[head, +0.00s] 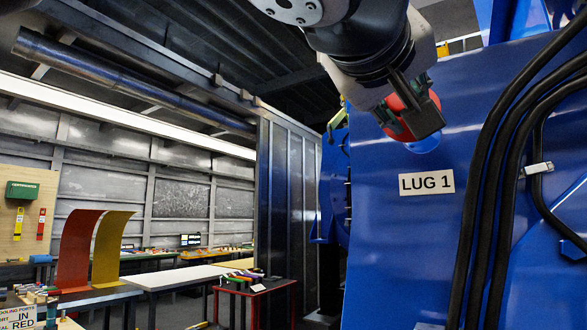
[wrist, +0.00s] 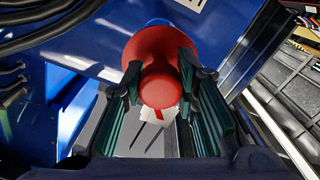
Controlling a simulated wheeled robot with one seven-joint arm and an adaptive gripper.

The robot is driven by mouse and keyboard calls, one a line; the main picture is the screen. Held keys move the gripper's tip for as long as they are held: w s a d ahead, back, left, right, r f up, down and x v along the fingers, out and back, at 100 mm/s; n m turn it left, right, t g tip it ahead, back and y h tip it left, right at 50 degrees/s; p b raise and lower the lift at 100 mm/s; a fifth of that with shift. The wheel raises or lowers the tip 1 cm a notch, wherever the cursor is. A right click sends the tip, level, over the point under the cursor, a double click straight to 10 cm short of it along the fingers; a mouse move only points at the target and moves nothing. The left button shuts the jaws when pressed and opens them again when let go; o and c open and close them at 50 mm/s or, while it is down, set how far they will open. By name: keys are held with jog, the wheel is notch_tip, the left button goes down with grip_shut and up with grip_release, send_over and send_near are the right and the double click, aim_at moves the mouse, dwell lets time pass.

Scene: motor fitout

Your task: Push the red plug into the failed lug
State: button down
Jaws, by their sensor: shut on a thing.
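The red plug (wrist: 160,84) is round with a wider flange at its far end. My gripper (wrist: 160,92) is shut on it, one finger on each side, in the wrist view. In the head view my gripper (head: 408,112) holds the red plug (head: 431,98) just above the "LUG 1" label (head: 427,183), close to the blue panel (head: 400,240). A blue rounded patch (head: 425,144) shows below the plug, perhaps the lug. The plug and my fingers hide the lug's opening. I cannot tell whether the plug touches or enters it.
Thick black cables (head: 490,190) run down the blue panel to the right of the label, with a white tag (head: 537,169) on one. Worktables (head: 170,277) and curved red and yellow sheets (head: 77,250) stand well back on the left.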

jog(key=shift+b+x, duration=0.7)
jog(key=shift+x, duration=2.2)
jog(key=shift+b, duration=0.7)
jog(key=b+x, duration=0.1)
jog(key=x, duration=0.5)
dwell(2.0)
jog(key=c, duration=1.2)
grip_release()
jog(key=v, duration=1.2)
